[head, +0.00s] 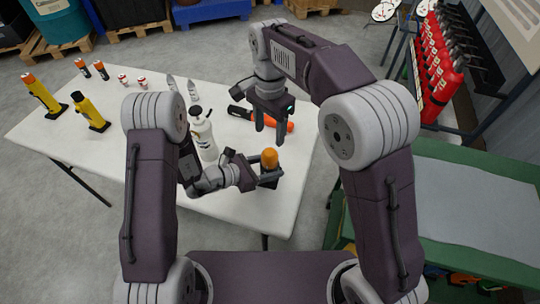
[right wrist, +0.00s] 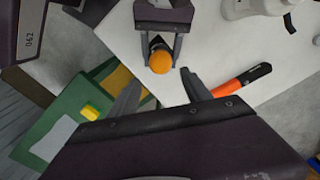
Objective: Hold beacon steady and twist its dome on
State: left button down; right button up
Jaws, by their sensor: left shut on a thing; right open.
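The beacon's orange dome (head: 269,158) shows above a small dark body between the fingers of my left gripper (head: 268,179), near the table's right front edge. My left gripper is shut on the beacon. In the right wrist view, the dome (right wrist: 160,62) is seen near the tips of my left gripper's fingers (right wrist: 161,48), which hide much of the beacon's body. I cannot tell whether the dome is seated. My right gripper (head: 270,133) is open and empty, pointing down above and behind the dome. Its spread fingers (right wrist: 161,76) also show in the right wrist view.
An orange and black torch (right wrist: 240,82) lies on the white table (head: 225,92) behind my right gripper. A white bottle (head: 202,136) stands close to my left forearm. Yellow devices (head: 91,114) and small items stand farther left. A green bench (head: 465,190) is at the right.

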aim_at(270, 150)
jog(key=n, duration=0.3)
jog(key=shift+r, duration=0.2)
jog(key=shift+n, duration=0.5)
jog(key=shift+d+r, duration=0.1)
jog(key=shift+r, duration=0.05)
notch_tip(270, 150, down, 12)
jog(key=shift+w+f, duration=0.1)
